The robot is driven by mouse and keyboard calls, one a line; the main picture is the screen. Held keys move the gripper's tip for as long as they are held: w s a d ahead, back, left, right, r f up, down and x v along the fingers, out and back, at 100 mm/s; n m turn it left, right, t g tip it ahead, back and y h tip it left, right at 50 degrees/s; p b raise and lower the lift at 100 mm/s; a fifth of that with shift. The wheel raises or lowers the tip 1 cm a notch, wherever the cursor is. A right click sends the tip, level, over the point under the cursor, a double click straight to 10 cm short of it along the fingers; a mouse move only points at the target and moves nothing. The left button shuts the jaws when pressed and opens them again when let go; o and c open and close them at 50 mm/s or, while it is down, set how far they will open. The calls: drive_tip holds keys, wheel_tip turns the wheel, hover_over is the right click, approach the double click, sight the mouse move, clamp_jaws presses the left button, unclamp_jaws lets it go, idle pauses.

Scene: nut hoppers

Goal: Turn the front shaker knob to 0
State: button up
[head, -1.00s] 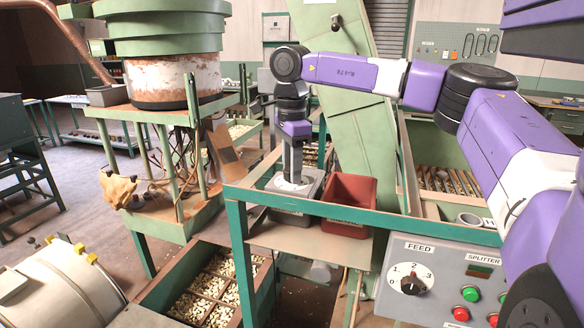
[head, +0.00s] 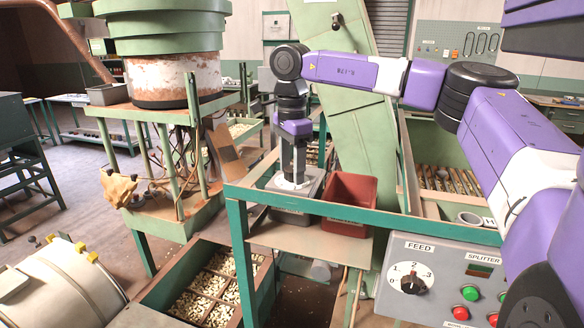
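A grey control box (head: 316,186) sits on the green-framed stand, with a pale round dial face on its top. I take it to be the front shaker's control, but no readable label shows on it. My gripper (head: 296,178) points straight down, with its fingertips at the dial face. The fingers and the small view hide the knob and its setting. I cannot tell whether the fingers are closed on the knob or only around it.
A red bin (head: 350,197) stands just right of the box. The grey panel (head: 395,252) at front right carries a black FEED knob (head: 412,284) plus red and green buttons. A green chute (head: 350,135) rises behind. A crate of nuts (head: 178,280) lies below left.

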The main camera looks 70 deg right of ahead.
sight(292, 169)
drive_tip(key=shift+r+b, duration=0.5)
drive_tip(key=shift+r, duration=3.4)
